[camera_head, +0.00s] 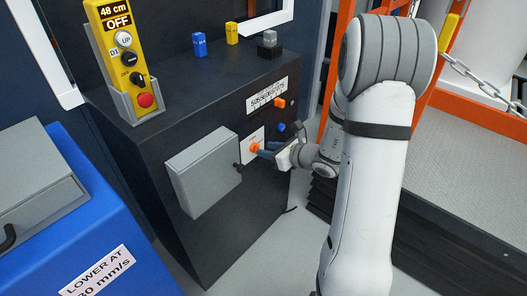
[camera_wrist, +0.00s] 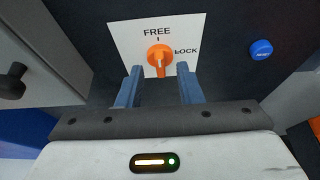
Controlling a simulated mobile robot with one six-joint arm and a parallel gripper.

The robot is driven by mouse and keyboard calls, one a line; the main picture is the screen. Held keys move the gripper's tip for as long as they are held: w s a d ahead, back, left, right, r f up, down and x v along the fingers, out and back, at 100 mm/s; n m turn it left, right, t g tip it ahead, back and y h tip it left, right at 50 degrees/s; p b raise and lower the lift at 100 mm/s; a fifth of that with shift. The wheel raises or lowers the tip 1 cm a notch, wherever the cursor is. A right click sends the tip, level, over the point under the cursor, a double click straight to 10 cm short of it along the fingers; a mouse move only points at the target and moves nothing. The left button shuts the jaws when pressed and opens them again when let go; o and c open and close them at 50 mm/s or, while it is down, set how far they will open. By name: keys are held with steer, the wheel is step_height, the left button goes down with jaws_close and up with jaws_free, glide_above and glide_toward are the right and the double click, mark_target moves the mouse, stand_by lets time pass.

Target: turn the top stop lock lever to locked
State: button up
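The stop lock lever (camera_wrist: 160,57) is an orange rotary knob on a white plate (camera_wrist: 124,36) marked FREE at the top and LOCK at the right. In the head view the lever (camera_head: 255,148) is on the front of the black cabinet. My gripper (camera_wrist: 160,82) faces the plate with its two blue fingers apart, one low on each side of the knob, nothing held between them. In the head view my gripper (camera_head: 266,151) is right beside the lever.
A blue reset button (camera_wrist: 261,49) is right of the plate. A grey box (camera_head: 205,170) with a black knob (camera_wrist: 13,80) juts out at the left. An orange switch (camera_head: 280,103) is above. An orange frame (camera_head: 340,70) and chain (camera_head: 470,74) stand at the right.

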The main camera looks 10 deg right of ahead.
mark_target(256, 149)
steer(key=x, duration=0.2)
steer(key=shift+w+a+f, duration=0.1)
steer(key=shift+w+a, duration=0.15)
steer(key=shift+w, duration=0.05)
steer(key=shift+c, duration=0.4)
jaws_close()
